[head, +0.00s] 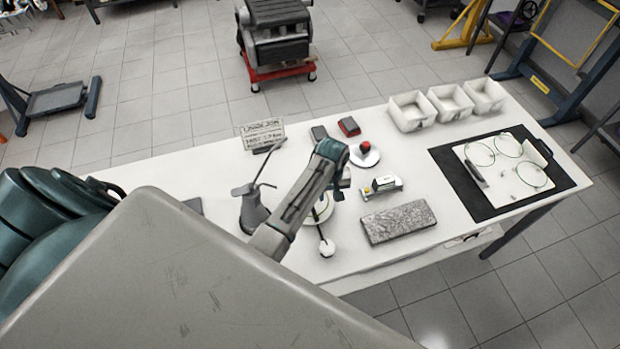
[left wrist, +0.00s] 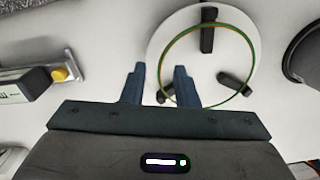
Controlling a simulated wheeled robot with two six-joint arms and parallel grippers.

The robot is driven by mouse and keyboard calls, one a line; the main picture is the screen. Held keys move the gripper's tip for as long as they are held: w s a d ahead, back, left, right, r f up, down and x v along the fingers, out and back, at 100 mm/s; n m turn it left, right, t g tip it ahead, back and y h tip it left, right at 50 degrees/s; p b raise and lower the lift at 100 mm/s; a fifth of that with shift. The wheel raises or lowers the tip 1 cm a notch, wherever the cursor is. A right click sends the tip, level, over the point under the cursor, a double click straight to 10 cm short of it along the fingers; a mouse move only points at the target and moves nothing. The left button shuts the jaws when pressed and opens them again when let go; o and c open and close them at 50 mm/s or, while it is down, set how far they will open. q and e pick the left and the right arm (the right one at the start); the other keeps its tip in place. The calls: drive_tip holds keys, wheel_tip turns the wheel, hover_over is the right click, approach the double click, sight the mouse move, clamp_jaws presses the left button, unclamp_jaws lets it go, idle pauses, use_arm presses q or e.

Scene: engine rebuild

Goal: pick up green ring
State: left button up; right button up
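A thin green ring (left wrist: 253,52) with an orange inner edge shows in the left wrist view, over a white round plate (left wrist: 160,39) with dark jaws. My left gripper (left wrist: 161,75) is open. Its two fingers stand apart, and the ring's near-side arc shows between them; I cannot tell the height gap. In the head view my left gripper (head: 335,150) is above the table, and its arm partly hides the white plate (head: 327,209). Other green rings (head: 531,162) lie on a white board at the right. My right gripper is not in view.
An oil can (head: 252,212) stands left of the plate. A small device with a yellow knob (head: 381,187) and a grey speckled block (head: 399,222) lie to its right. White bins (head: 409,112) stand at the back. A black mat (head: 459,176) lies far right.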

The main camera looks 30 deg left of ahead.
use_arm(q)
drive_tip(key=shift+w+a+f, duration=0.1)
drive_tip(key=shift+w+f, duration=0.05)
drive_tip(key=shift+f, duration=0.2)
idle(0.5)
clamp_jaws()
